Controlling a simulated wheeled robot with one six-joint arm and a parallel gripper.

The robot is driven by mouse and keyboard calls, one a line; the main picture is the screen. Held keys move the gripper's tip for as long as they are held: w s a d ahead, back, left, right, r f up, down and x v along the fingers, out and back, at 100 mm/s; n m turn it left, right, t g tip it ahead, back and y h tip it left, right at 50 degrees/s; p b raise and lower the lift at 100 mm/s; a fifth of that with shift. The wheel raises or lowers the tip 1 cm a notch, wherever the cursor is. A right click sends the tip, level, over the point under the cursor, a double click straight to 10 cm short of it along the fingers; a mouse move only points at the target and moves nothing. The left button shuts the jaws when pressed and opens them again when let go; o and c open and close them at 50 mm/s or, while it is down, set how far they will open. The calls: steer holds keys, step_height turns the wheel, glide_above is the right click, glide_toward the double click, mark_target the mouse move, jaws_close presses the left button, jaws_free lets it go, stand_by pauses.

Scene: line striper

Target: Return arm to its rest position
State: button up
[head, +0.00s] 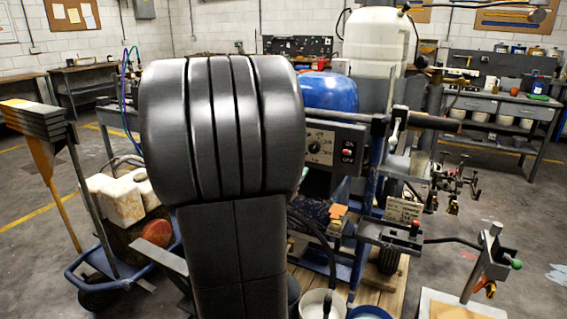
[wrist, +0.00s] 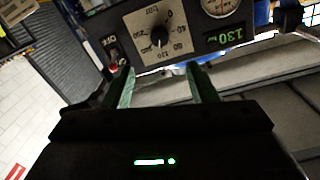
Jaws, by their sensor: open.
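My gripper (wrist: 160,70) shows in the wrist view with its two green fingers apart and nothing between them. Beyond the fingertips is the control panel (wrist: 185,50) of the line striper, with a black dial knob (wrist: 159,36), an ON/OFF switch (wrist: 114,66), a round gauge (wrist: 219,5) and a green display (wrist: 226,34). The fingers look apart from the knob, but the exact gap is hard to tell. In the head view my dark arm fills the middle and hides my gripper. The panel (head: 331,165) shows just right of my arm, with its knob (head: 314,147) and red switch (head: 347,152).
The striper has a blue tank (head: 330,92), a white tank (head: 376,38) and a horizontal bar (head: 440,122) near the panel. White buckets (head: 320,304) stand low in front. Workbenches (head: 497,105) line the back; open floor lies between.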

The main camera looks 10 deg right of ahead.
mark_target(313, 149)
steer(key=x, duration=1.4)
steer(key=shift+f, duration=0.1)
steer(key=shift+n, duration=0.6)
steer(key=shift+s+a, duration=0.1)
